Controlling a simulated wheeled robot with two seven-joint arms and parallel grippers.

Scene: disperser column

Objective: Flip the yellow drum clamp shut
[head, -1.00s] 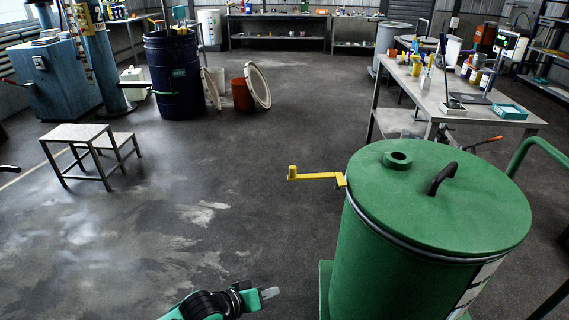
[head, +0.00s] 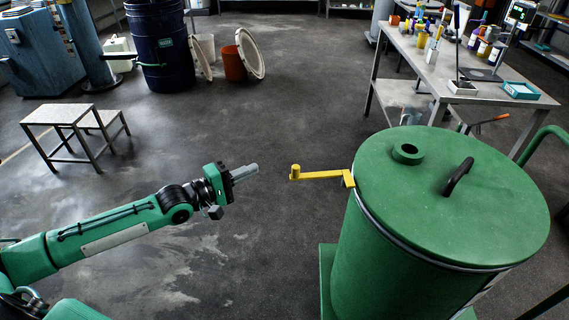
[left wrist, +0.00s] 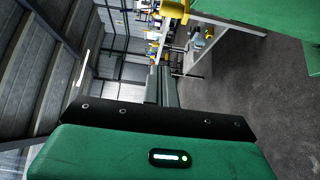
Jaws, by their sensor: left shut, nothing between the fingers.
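The yellow drum clamp (head: 322,175) is a cranked lever at the left rim of the green drum (head: 385,245). It sticks out to the left, away from the drum wall, with a short upright knob at its outer end. My left gripper (head: 250,171) is shut and empty, to the left of the knob with a gap between them. My right gripper is not in view.
The lid has a round port (head: 408,152) and a black handle (head: 458,178). A metal workbench (head: 455,75) with bottles stands behind the drum. A step stool (head: 75,125) and a dark blue barrel (head: 160,50) stand at the left. The floor between is clear.

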